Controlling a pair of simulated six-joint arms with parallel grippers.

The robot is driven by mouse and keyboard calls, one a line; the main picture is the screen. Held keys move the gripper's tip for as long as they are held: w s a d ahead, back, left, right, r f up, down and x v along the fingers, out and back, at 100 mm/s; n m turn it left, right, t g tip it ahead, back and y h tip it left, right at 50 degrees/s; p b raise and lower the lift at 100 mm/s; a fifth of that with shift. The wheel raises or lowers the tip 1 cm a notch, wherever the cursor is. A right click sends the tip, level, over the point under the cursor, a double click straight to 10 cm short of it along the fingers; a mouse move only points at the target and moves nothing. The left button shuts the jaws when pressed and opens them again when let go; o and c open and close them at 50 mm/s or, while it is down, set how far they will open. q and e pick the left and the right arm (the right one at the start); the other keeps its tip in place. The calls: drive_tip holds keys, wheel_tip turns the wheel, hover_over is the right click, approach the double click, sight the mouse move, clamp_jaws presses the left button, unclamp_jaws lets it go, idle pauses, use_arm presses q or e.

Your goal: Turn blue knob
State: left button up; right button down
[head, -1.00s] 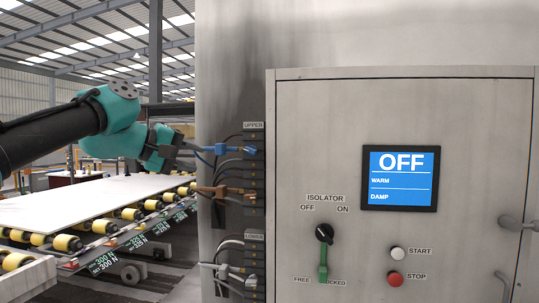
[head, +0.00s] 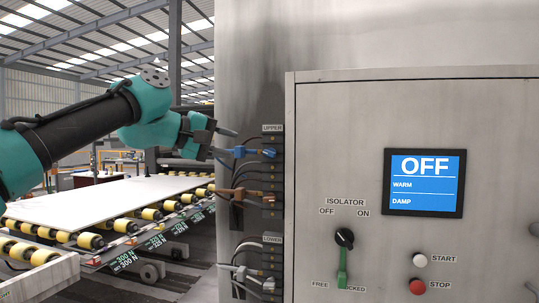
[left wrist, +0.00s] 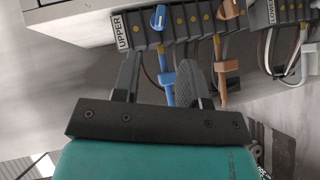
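The blue knob (left wrist: 158,18) sits on the upper block (left wrist: 180,28), beside the UPPER label, in the left wrist view. A small blue piece on the same block (head: 268,153), probably this knob, shows in the head view. A blue cable with a blue connector (head: 239,152) hangs there; the cable (left wrist: 168,88) also shows in the left wrist view. My left gripper (head: 232,143) is open and empty, just left of the block. In the left wrist view its fingers (left wrist: 157,72) are spread, with the cable seen between them and the knob beyond the tips. My right gripper is out of view.
Orange connectors (head: 240,192) and a lower block (head: 272,262) with white connectors sit below. To the right is a grey cabinet (head: 340,120) with a screen reading OFF (head: 424,182) and an isolator switch (head: 344,238). A roller conveyor with a white slab (head: 110,198) lies left.

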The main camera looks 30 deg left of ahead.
sight(265, 153)
use_arm(q)
drive_tip(key=x, duration=1.2)
drive_tip(key=shift+w+d, duration=0.1)
drive_tip(key=shift+w, duration=0.1)
drive_tip(key=shift+c, duration=0.3)
drive_tip(key=c, duration=0.6)
drive_tip(key=shift+o, duration=0.2)
